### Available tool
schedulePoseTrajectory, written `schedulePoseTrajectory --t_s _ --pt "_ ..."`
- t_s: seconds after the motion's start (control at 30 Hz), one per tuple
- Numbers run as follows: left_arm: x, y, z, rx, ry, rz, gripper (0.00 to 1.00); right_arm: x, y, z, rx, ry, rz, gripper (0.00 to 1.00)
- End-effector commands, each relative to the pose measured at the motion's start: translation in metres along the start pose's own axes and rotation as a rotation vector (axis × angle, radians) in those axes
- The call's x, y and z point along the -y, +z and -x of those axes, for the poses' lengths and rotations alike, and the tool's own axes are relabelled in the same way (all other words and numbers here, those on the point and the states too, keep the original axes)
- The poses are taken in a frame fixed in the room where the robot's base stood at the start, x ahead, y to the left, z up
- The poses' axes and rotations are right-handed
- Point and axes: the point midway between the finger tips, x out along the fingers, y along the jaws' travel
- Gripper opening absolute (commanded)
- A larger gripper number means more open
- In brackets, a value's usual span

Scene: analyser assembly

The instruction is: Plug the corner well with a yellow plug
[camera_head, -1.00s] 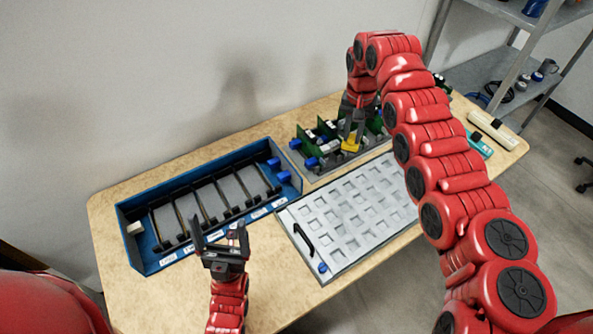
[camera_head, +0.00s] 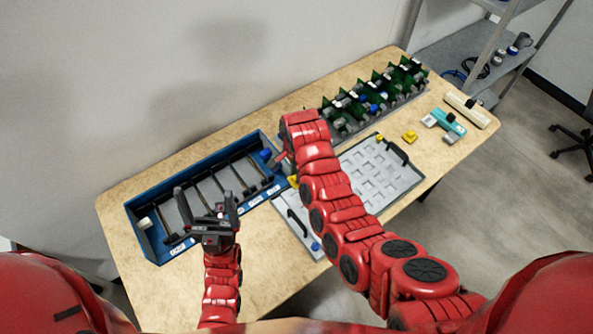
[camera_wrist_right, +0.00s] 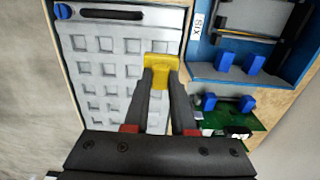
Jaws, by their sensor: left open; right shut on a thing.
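My right gripper (camera_wrist_right: 160,84) is shut on a yellow plug (camera_wrist_right: 161,66). In the right wrist view the plug appears over the edge of the grey tray (camera_wrist_right: 112,73) with rows of square wells; I cannot tell its height or whether it touches. In the head view the plug (camera_head: 293,181) shows left of my right arm, which hides part of the tray (camera_head: 365,165). Another yellow piece (camera_head: 379,138) is at the tray's far edge, and a yellow plug (camera_head: 409,136) lies on the table. My left gripper (camera_head: 206,198) is open and empty before the blue rack.
The blue rack (camera_head: 150,243) with slots stands left of the tray. Green circuit boards (camera_head: 375,92) stand in a row behind the tray. A teal tool (camera_head: 444,125) and a white bar (camera_head: 467,110) lie at the right. The tray has black handles (camera_head: 298,224).

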Motion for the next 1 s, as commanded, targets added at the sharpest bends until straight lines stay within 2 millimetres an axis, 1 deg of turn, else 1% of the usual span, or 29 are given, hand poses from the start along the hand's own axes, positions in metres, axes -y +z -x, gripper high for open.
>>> schedulePoseTrajectory --t_s 0.17,1.0 --pt "0.0 0.0 0.0 0.0 0.0 0.0 0.91 0.0 0.0 -0.009 0.002 0.002 0.001 0.0" --pt "-0.001 0.004 0.023 0.0 0.0 0.0 0.91 0.0 0.0 -0.066 0.001 0.002 0.002 0.0"
